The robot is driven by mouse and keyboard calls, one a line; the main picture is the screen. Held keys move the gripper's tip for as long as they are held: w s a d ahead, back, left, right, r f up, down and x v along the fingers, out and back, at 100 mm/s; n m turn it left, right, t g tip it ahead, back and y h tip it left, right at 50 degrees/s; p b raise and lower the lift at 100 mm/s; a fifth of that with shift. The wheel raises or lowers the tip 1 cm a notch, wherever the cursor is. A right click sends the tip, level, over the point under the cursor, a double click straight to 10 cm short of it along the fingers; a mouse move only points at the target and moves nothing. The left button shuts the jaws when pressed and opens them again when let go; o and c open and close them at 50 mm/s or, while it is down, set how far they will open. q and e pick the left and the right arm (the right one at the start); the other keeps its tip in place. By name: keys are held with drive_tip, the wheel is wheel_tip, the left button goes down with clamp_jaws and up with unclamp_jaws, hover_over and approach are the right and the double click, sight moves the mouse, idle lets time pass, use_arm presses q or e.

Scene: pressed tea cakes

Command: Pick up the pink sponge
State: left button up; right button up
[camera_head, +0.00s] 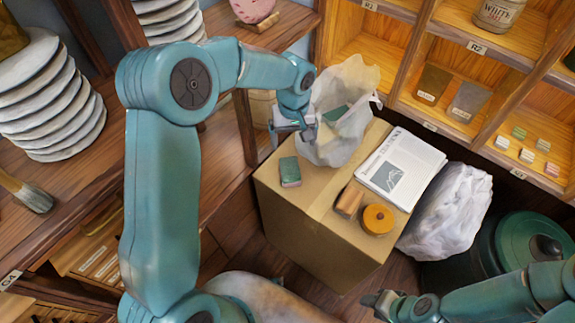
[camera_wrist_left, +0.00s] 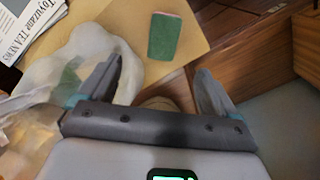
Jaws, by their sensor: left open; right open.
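A small block that looks like a sponge (camera_head: 290,172), green on top with a pinkish edge, lies on the cardboard box near its left edge. In the left wrist view the sponge (camera_wrist_left: 164,37) lies beyond the fingertips, apart from them. My left gripper (camera_head: 292,130) is open and empty beside the white bag, above and behind the sponge. It also shows open in the left wrist view (camera_wrist_left: 160,68). My right gripper (camera_head: 376,300) is open and empty at the lower right, in front of the box. Another green piece (camera_head: 335,114) lies inside the bag, partly hidden.
The crumpled white bag (camera_head: 330,148) stands on the cardboard box (camera_head: 290,215), close to my left gripper. A newspaper (camera_head: 402,166), an orange-brown block (camera_head: 349,199) and a yellow round thing (camera_head: 378,219) share the box top. Shelves (camera_head: 440,60) stand behind; stacked discs (camera_head: 50,105) stand left.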

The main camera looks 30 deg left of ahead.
use_arm(q)
hover_over(290, 169)
wheel_tip(290, 169, down, 10)
drive_tip(key=shift+s+d, duration=0.15)
wheel_tip(290, 169, down, 6)
drive_tip(key=shift+r+p, duration=0.2)
drive_tip(key=shift+p, duration=0.35)
drive_tip(key=c, duration=1.1)
drive_tip(key=shift+r, duration=0.1)
drive_tip(key=r, duration=2)
drive_tip(key=shift+w, duration=0.2)
